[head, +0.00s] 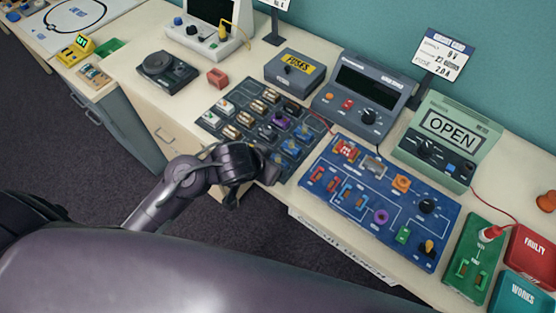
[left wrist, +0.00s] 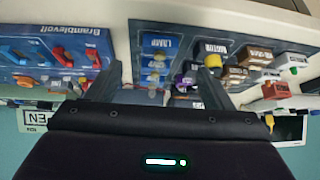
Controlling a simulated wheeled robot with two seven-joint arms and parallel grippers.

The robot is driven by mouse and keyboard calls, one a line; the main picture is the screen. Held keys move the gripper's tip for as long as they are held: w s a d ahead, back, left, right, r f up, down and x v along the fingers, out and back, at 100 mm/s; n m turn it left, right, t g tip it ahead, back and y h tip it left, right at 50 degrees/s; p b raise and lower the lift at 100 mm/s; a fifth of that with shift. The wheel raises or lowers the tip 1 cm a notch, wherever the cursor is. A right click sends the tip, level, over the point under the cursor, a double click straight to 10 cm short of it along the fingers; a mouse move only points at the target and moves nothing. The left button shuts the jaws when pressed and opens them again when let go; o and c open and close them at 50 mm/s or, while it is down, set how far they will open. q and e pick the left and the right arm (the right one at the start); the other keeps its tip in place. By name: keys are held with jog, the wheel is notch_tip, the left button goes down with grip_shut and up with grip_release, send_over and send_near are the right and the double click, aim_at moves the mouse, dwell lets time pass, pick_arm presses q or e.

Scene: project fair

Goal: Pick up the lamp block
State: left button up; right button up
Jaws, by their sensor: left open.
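The parts tray (head: 207,122) is dark and holds rows of small blocks on the bench. In the left wrist view, a column labelled LAMP (left wrist: 160,42) holds blue blocks with pale yellowish tops; a lamp block (left wrist: 154,62) shows there. Nothing is seen held. My gripper hides part of the tray in the head view. My right gripper is not in view.
The blue circuit board (head: 330,200) lies just right of the tray. Behind stand the FUSES box (head: 295,68), a grey meter (head: 360,95) and the green OPEN unit (head: 446,140). The MOTOR column (left wrist: 212,48) adjoins the LAMP column.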

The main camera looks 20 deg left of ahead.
aim_at(276, 160)
pick_arm(q)
jog(key=shift+m+h, duration=0.3)
jog(key=shift+h, duration=0.1)
jog(key=b+x, duration=0.1)
jog(key=x, duration=0.3)
jog(key=b+x, duration=0.1)
jog(key=x, duration=0.2)
jog(key=shift+w+a+b, duration=0.3)
jog(key=shift+w+b, duration=0.05)
jog(key=shift+w+f, duration=0.15)
jog(key=shift+f, duration=0.05)
jog(key=shift+c, duration=0.4)
jog(key=c, duration=1)
